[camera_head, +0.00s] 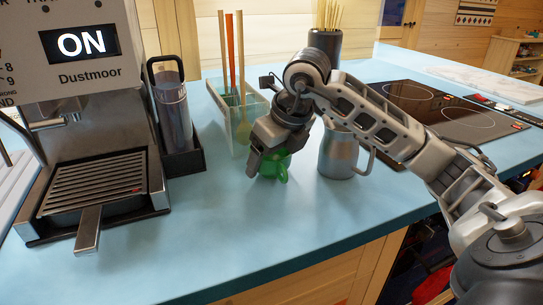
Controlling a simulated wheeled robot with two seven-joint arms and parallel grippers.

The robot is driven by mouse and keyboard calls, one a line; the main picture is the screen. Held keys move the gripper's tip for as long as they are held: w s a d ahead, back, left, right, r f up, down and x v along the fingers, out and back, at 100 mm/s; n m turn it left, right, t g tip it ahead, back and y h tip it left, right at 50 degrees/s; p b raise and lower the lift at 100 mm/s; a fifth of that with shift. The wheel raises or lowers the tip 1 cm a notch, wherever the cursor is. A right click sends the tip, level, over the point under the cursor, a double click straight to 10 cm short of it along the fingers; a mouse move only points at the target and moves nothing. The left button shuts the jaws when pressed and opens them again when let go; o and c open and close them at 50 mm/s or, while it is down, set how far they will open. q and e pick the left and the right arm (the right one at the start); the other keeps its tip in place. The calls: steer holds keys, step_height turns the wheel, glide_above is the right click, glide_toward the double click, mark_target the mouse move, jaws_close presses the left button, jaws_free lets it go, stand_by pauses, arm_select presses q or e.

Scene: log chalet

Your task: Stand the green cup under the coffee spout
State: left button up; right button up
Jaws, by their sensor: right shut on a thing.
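The green cup (270,169) is on or just above the blue counter, right of the coffee machine; I cannot tell whether it touches the counter. My right gripper (262,165) is shut on the cup from above and hides much of it. The cup's handle shows on its right side. The coffee machine (110,105) stands at the left with an "ON" display. No cup stands on the tray. My left gripper is not in view.
A canister in a black holder (185,163) stands beside the machine. A utensil bin (232,118) is behind the cup. A steel pitcher (338,155) stands to its right. The blue counter (210,215) is clear in front. A cooktop (435,115) lies at the right.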

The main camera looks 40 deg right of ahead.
steer(key=shift+f, duration=0.1)
steer(key=o, duration=0.6)
steer(key=shift+f, duration=0.1)
steer(key=o, duration=0.4)
steer(key=shift+o, duration=0.2)
